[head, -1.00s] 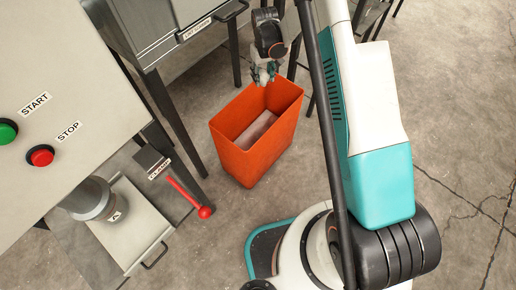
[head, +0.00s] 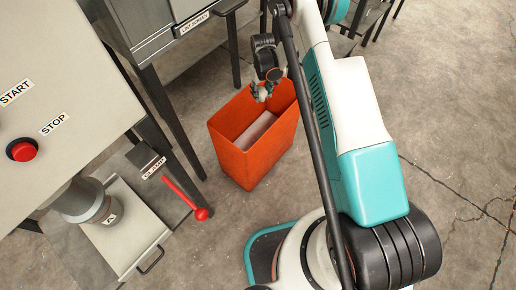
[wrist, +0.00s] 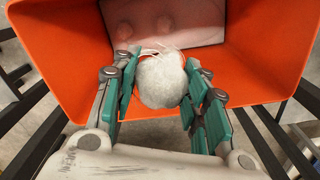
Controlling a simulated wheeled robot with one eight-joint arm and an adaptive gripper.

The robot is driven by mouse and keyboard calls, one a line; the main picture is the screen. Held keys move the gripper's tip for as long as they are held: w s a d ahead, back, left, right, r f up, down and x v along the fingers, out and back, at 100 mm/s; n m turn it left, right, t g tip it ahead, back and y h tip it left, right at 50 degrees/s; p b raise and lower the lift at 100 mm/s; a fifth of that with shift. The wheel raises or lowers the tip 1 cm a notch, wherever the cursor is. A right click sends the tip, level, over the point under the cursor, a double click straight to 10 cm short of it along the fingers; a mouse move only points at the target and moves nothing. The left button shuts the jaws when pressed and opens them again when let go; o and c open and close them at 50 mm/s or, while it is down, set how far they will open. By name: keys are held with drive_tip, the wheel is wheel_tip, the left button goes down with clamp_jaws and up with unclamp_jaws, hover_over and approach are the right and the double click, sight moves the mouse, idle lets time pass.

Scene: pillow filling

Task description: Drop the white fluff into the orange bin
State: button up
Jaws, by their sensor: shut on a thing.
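The white fluff (wrist: 161,80) is a rounded, rough-surfaced clump between the fingers of my gripper (wrist: 163,92) in the wrist view. My gripper is shut on it. The orange bin (head: 243,158) stands on the floor, an open-topped rectangular tub. In the head view my gripper (head: 262,92) is at the bin's far rim, over its opening.
A pale pinkish item (head: 257,130) lies inside the bin. A grey machine with a red stop button (head: 22,150) and a red clamp lever (head: 200,213) stands at the left. A metal cabinet (head: 165,30) stands behind. Floor at the right is clear.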

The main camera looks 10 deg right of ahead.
drive_tip(key=shift+f, duration=0.3)
drive_tip(key=o, duration=1)
drive_tip(key=shift+r, duration=0.15)
wheel_tip(320, 180, up, 12)
drive_tip(key=shift+f, duration=0.1)
